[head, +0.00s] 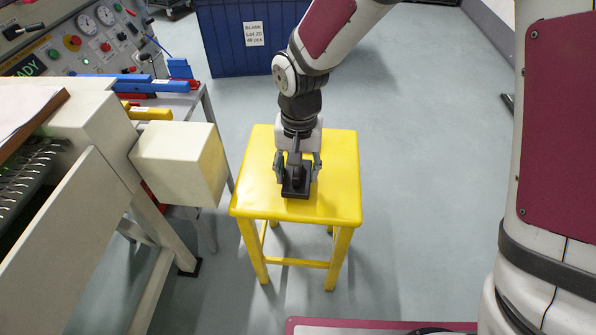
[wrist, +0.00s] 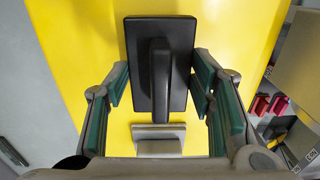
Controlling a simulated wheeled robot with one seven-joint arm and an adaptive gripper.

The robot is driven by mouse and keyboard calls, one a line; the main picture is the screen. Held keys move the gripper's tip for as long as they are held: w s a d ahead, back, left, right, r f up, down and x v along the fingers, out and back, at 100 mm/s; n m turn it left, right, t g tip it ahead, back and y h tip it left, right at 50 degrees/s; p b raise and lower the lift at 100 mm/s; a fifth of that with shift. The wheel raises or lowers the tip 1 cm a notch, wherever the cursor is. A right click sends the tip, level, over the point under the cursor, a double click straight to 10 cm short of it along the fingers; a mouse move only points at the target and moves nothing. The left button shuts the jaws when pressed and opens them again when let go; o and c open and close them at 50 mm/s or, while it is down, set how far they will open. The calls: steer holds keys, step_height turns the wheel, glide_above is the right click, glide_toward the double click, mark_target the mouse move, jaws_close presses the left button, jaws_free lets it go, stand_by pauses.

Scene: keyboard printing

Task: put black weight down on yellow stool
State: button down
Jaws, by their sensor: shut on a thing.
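The black weight (head: 296,190) is a dark rectangular block with a raised bar handle. It is over the middle of the yellow stool's seat (head: 337,185), near the front half. The frames do not clearly show whether it touches the seat or hangs just above. My gripper (head: 297,172) points down and is shut on the weight. In the wrist view the weight (wrist: 161,65) lies between the green-padded fingers of my gripper (wrist: 160,88), one finger on each side. The yellow seat (wrist: 225,30) fills much of that view behind it.
A cream machine with a box-shaped end (head: 180,165) stands close to the left of the stool. A table with blue and yellow tools (head: 150,112) and a control panel are behind it. A dark blue bin (head: 250,40) is at the back. Floor to the stool's right is clear.

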steer(key=shift+f+b, duration=0.4)
steer(key=shift+f, duration=0.65)
steer(key=shift+f, duration=0.15)
steer(key=c, duration=0.7)
jaws_free()
step_height(320, 180, up, 12)
steer(key=p, duration=0.4)
steer(key=shift+d+p, duration=0.15)
steer(key=shift+p, duration=0.2)
steer(key=shift+r, duration=0.2)
